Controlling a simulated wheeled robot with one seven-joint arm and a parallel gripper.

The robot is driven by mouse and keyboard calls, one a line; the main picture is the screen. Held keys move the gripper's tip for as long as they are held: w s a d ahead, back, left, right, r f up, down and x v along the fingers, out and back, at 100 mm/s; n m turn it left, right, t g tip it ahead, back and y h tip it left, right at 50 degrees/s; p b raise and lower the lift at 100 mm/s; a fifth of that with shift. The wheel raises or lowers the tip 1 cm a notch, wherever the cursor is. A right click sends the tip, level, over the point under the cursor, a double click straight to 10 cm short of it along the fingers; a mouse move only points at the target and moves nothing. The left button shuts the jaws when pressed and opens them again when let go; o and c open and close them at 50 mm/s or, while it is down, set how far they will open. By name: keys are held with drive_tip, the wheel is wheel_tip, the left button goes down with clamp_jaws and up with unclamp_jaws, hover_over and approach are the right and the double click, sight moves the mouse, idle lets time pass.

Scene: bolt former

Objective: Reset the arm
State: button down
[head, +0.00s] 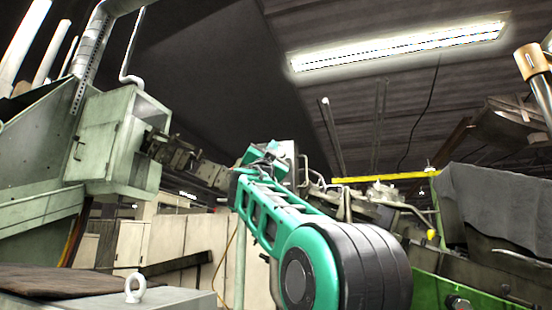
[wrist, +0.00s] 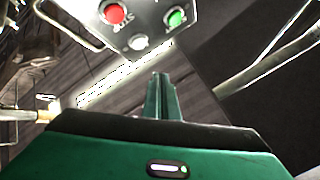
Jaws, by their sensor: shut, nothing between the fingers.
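My gripper (wrist: 160,78) shows in the wrist view as two narrow teal fingers close together, pointing up in the picture. The fingers are shut and hold nothing. A grey control panel (wrist: 150,22) lies beyond the fingertips at the top of that view. It carries a red button (wrist: 115,13), a green button (wrist: 176,17) and a white button (wrist: 138,42). The fingertips appear apart from the panel, though the exact distance is hard to tell. In the head view my teal and black arm reaches up toward the middle, and the fingers cannot be made out there.
A pale green machine housing (head: 118,145) stands at the left in the head view. A yellow rail (head: 385,177) and a dark draped cover (head: 490,205) are at the right. An eye bolt (head: 134,288) stands on a grey block in front. A ceiling lamp (head: 400,46) hangs above.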

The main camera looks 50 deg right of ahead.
idle(0.3)
drive_tip(key=w+f+n+y, duration=0.2)
drive_tip(key=f+y, duration=0.2)
drive_tip(key=f, duration=0.7)
drive_tip(key=w+d+f+n+y, duration=0.1)
drive_tip(key=f+n+y, duration=0.25)
drive_tip(key=f, duration=0.65)
drive_tip(key=w+f+n+y, duration=0.2)
drive_tip(key=f+y, duration=0.2)
drive_tip(key=f, duration=0.7)
drive_tip(key=s+a+f+n+g+y, duration=0.1)
drive_tip(key=s+a+f+g+y, duration=0.15)
drive_tip(key=f, duration=0.75)
drive_tip(key=s+a+f+n+g+y, duration=0.1)
drive_tip(key=s+a+f+g+y, duration=0.15)
drive_tip(key=f, duration=0.75)
drive_tip(key=s+a+f+n+g+y, duration=0.1)
drive_tip(key=s+a+f+g+y, duration=0.1)
drive_tip(key=s+a+f, duration=0.4)
drive_tip(key=s+a+f+n+g+y, duration=0.1)
drive_tip(key=s+a+f+g+y, duration=0.2)
drive_tip(key=s+a+f, duration=0.4)
drive_tip(key=s+a+f+n+g+y, duration=0.1)
drive_tip(key=s+a+f, duration=0.5)
drive_tip(key=s+f, duration=0.7)
drive_tip(key=shift+s+a+f+n+g+y, duration=0.2)
drive_tip(key=shift+s+f+n+g+y, duration=0.15)
drive_tip(key=shift+f+g+y, duration=0.6)
drive_tip(key=shift+w+r, duration=0.1)
drive_tip(key=shift+r, duration=0.05)
